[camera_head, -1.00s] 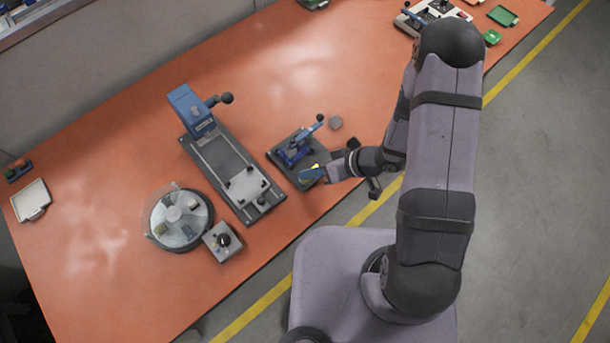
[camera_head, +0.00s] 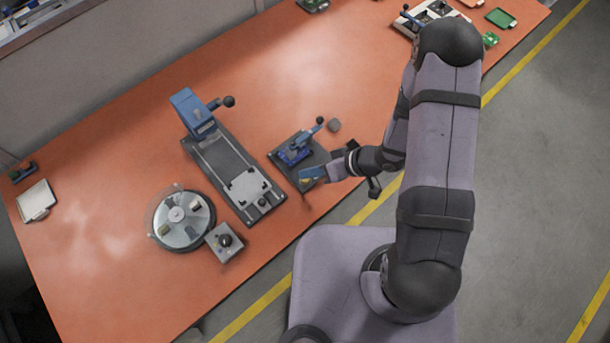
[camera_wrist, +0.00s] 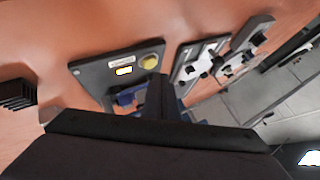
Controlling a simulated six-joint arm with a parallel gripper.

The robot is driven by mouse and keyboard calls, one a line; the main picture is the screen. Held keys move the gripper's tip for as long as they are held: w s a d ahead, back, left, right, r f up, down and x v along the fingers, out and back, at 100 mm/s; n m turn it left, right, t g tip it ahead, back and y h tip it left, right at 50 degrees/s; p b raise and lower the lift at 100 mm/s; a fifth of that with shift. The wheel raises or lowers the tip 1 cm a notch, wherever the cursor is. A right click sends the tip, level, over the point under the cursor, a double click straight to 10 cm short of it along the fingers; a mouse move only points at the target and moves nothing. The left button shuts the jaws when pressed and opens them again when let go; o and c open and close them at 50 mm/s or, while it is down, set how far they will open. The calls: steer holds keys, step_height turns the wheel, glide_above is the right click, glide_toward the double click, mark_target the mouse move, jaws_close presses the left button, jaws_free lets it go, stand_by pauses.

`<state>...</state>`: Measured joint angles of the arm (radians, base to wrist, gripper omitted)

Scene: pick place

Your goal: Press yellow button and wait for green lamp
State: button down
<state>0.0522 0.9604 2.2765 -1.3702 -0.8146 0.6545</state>
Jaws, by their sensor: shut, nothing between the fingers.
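The yellow button (camera_wrist: 150,62) sits at one corner of a dark fixture plate (camera_wrist: 95,72) in the wrist view. A small lit lamp (camera_wrist: 124,71), yellowish white, shows on the same plate below a white label. No lit green lamp shows. In the head view the plate (camera_head: 283,160) carries a blue toggle clamp (camera_head: 297,152). My gripper (camera_wrist: 161,85) is shut and empty, its tip just beside the button in the wrist view; I cannot tell whether they touch. My gripper (camera_head: 326,172) hangs over the plate's front right corner in the head view.
A blue press (camera_head: 193,113) on a long base stands left of the plate. A round turntable (camera_head: 183,222) and a grey control box (camera_head: 223,242) lie further left. The orange table (camera_head: 110,240) is clear at front left.

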mark_target(309, 182)
stand_by(0.3)
step_height(309, 182, up, 5)
steer(key=p, duration=0.5)
stand_by(0.8)
